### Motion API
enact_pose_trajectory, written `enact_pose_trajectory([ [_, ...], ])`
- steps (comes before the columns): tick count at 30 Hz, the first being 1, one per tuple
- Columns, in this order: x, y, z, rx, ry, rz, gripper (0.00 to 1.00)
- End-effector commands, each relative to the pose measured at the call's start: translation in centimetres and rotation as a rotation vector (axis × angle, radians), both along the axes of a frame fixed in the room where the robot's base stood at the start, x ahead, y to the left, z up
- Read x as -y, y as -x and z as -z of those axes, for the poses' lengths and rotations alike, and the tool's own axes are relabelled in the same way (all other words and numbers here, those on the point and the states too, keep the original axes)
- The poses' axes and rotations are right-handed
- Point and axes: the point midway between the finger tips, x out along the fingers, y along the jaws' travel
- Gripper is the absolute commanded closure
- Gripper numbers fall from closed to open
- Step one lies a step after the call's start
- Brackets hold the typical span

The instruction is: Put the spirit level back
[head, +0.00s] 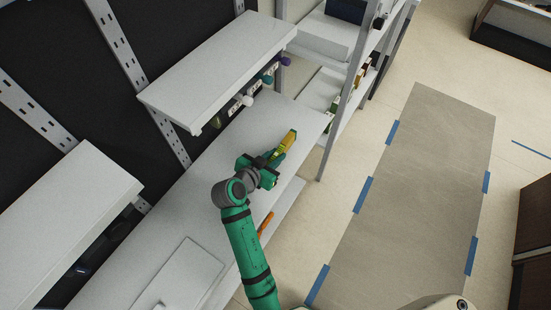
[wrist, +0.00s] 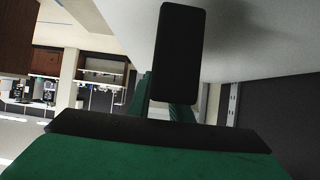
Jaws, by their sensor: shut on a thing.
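The spirit level appears to be the yellow bar (head: 289,139) in the head view, sticking out from the far end of my gripper. My green gripper (head: 271,161) is shut on it, over the right part of the white worktop. Part of the bar is hidden by the gripper. I cannot tell whether the bar touches the worktop. In the wrist view a black finger of my gripper (wrist: 178,60) fills the middle, and the spirit level cannot be made out there.
A white shelf (head: 220,62) overhangs the worktop (head: 205,165), with several coloured handles along its underside. Another shelf (head: 70,215) is at left. A flat white panel (head: 180,280) lies in front. A rack post (head: 345,100) stands right.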

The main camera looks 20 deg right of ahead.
Motion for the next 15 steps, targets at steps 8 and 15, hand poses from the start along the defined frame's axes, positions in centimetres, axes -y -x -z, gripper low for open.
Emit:
enact_pose_trajectory([
  [8,-0.2,0.0,1.7,0.002,0.001,-0.003,1.00],
  [15,-0.2,0.0,2.0,0.000,0.001,-0.004,1.00],
])
